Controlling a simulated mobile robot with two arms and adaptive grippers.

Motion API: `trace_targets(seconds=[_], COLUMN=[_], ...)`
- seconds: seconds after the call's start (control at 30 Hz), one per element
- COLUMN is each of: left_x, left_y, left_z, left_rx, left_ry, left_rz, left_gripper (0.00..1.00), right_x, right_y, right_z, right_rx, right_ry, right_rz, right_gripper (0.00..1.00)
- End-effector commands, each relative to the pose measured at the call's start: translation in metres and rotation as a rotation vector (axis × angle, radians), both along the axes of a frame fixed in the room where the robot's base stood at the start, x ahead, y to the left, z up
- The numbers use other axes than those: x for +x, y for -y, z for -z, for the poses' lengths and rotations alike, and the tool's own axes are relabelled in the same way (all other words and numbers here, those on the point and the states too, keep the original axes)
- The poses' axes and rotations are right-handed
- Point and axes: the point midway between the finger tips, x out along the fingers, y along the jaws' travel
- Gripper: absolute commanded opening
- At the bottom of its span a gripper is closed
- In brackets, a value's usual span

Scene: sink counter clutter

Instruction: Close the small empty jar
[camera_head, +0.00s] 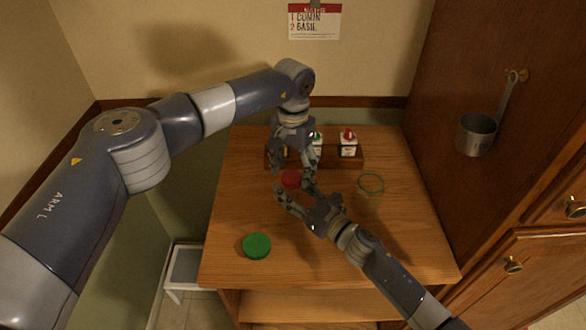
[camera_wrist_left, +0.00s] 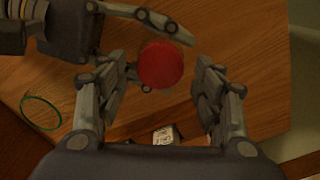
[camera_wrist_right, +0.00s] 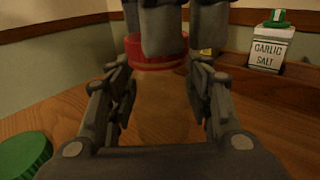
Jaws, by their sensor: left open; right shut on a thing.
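A red lid (camera_head: 291,179) is on the counter's middle, between my two grippers; it also shows in the left wrist view (camera_wrist_left: 161,64). In the right wrist view the lid (camera_wrist_right: 150,52) is above a faint, see-through shape (camera_wrist_right: 162,98), apparently a clear small jar. My right gripper (camera_wrist_right: 162,85) is shut around this shape from the front. My left gripper (camera_head: 292,166) is open above the lid, its fingers on either side. Its fingers partly hide the lid in the right wrist view. I cannot tell whether the lid is seated tight.
A larger green lid (camera_head: 257,246) lies at the front left of the wooden counter (camera_head: 225,218). A green ring (camera_head: 370,183), perhaps a clear jar's rim, is at right. A rack (camera_head: 355,162) with several spice bottles stands behind. A metal cup (camera_head: 476,136) hangs on the right cabinet.

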Motion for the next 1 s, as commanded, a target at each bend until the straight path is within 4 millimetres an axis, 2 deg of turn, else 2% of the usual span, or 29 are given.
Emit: trace_targets(seconds=[0.2,0.3,0.53,0.57,0.67,0.87,1.0], left_x=[0.001,0.000,0.000,0.000,0.000,0.000,0.000], left_y=[0.000,0.000,0.000,0.000,0.000,0.000,0.000], left_z=[-0.030,-0.039,-0.040,-0.040,-0.040,-0.042,-0.044], left_rx=[-0.001,-0.002,-0.001,-0.001,-0.001,-0.001,-0.001], left_ry=[0.004,0.001,-0.001,-0.001,0.000,0.000,0.001], left_rz=[0.000,0.000,-0.001,-0.001,-0.013,-0.192,-0.435], left_gripper=[0.61,0.61,0.61,0.58,0.58,0.58,0.58], right_x=[0.000,0.000,0.000,0.000,0.000,0.000,0.000], right_y=[0.000,0.000,0.000,0.000,0.000,0.000,0.000], right_z=[0.001,0.001,0.001,0.001,0.000,0.000,0.000], right_rx=[-0.001,-0.001,-0.001,-0.001,-0.001,-0.001,-0.001], right_ry=[-0.001,-0.001,-0.001,-0.001,-0.001,-0.001,-0.001], right_rz=[0.001,0.001,0.001,0.001,0.001,0.001,0.001], right_gripper=[0.00,0.00,0.00,0.00,0.00,0.00,0.00])
